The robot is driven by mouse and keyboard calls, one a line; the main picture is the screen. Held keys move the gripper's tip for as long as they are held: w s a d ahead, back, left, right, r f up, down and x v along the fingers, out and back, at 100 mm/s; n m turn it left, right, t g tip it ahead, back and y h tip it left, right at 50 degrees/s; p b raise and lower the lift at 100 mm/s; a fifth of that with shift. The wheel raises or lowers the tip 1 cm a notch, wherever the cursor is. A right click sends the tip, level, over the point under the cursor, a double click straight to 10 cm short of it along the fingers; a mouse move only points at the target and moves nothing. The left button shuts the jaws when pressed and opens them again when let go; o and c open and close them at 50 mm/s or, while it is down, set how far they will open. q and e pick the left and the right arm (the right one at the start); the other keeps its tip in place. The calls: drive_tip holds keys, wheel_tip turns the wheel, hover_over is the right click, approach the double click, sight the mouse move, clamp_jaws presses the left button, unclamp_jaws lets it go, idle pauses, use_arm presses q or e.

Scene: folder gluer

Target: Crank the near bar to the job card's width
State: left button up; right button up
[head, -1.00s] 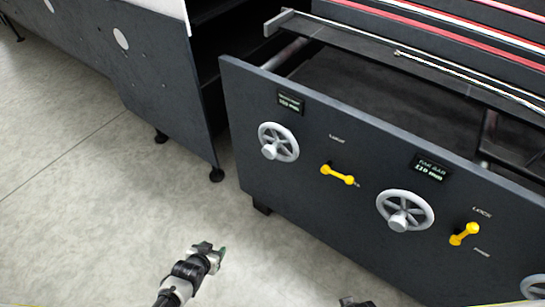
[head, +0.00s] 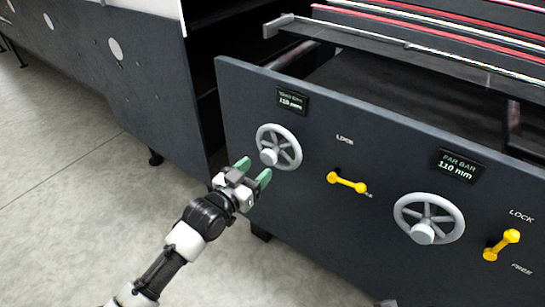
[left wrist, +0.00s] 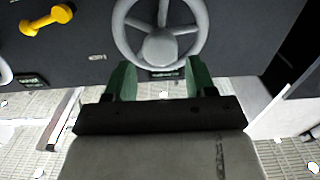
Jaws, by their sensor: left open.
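The near bar's grey handwheel (head: 279,148) is the left wheel on the dark front panel. Its small display (head: 291,101) above shows a figure in mm too blurred to read surely. My left gripper (head: 254,170) is open and empty, its green fingers pointing at the wheel's lower left, apparently just short of it. In the left wrist view the wheel's hub (left wrist: 160,47) lies ahead, between and beyond the fingers (left wrist: 156,80). The yellow lock lever (head: 347,183) is right of the wheel, near horizontal. A sliver at the bottom edge may be my right gripper (head: 388,303). No job card is recognisable.
The far bar's handwheel (head: 429,218), its display (head: 458,166) reading 110 mm and a second yellow lever (head: 501,245) are further right. A dark machine cabinet (head: 125,75) stands at the left. Open floor (head: 70,220) lies at lower left.

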sight(266, 160)
use_arm(q)
drive_tip(key=b+x, duration=0.1)
drive_tip(key=x, duration=0.4)
drive_tip(key=shift+w+d+f, duration=0.1)
drive_tip(key=shift+w+d, duration=0.05)
drive_tip(key=shift+w, duration=0.05)
drive_tip(key=shift+w+d, duration=0.25)
drive_tip(key=shift+w, duration=0.15)
drive_tip(key=shift+w+d, duration=0.4)
drive_tip(key=shift+w, duration=0.15)
use_arm(e)
drive_tip(key=shift+w+a+f+t, duration=0.25)
drive_tip(key=shift+w+t, duration=0.15)
drive_tip(key=shift+w, duration=0.2)
drive_tip(key=shift+w+a+f+t, duration=0.1)
drive_tip(key=shift+w+f+t, duration=0.15)
drive_tip(key=shift+w+t, duration=0.25)
use_arm(q)
drive_tip(key=shift+c, duration=0.3)
use_arm(e)
drive_tip(key=shift+w, duration=0.1)
